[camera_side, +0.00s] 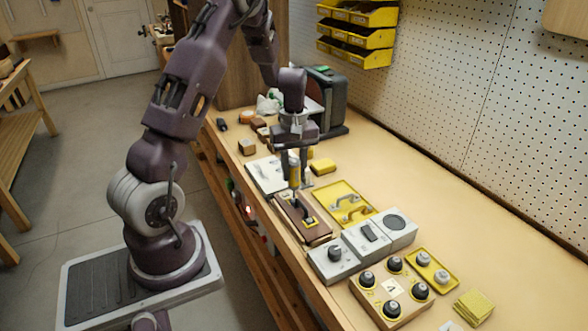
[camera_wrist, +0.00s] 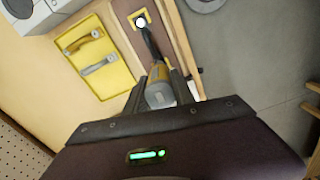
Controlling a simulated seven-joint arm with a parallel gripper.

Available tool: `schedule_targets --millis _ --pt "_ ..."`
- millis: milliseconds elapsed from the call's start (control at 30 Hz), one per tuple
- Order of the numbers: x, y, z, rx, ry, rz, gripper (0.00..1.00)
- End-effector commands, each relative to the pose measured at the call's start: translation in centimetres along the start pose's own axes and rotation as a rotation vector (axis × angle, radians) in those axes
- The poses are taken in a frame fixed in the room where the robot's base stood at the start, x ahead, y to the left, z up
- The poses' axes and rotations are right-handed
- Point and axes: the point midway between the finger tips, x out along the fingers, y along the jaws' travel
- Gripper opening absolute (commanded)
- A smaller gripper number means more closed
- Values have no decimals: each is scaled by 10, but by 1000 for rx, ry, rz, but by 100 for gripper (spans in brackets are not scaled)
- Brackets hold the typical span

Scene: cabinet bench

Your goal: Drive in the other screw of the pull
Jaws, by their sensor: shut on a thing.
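My gripper (camera_side: 295,163) is shut on a yellow and grey screwdriver (camera_side: 294,179), held upright above a brown drawer front (camera_side: 318,234). In the wrist view, the screwdriver (camera_wrist: 159,93) sits between the fingers of my gripper (camera_wrist: 161,84). A dark shaft or bar runs from it towards a yellow-edged square (camera_wrist: 134,17) with a bright round spot, on the brown front (camera_wrist: 175,40). The square also shows in the side view (camera_side: 310,223). I cannot tell the pull on the front or its screws clearly, nor whether the tool tip touches a screw.
Grey boxes (camera_side: 332,262) with a knob, a switch and a round dial stand in front. A wooden block (camera_side: 372,312) with black knobs is nearer. A white panel (camera_side: 262,177) lies behind.

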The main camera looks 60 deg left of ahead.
Motion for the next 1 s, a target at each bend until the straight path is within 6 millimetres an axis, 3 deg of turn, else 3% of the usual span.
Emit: schedule_targets --millis 1000 --pt "6 0 0 0 0 0 0"
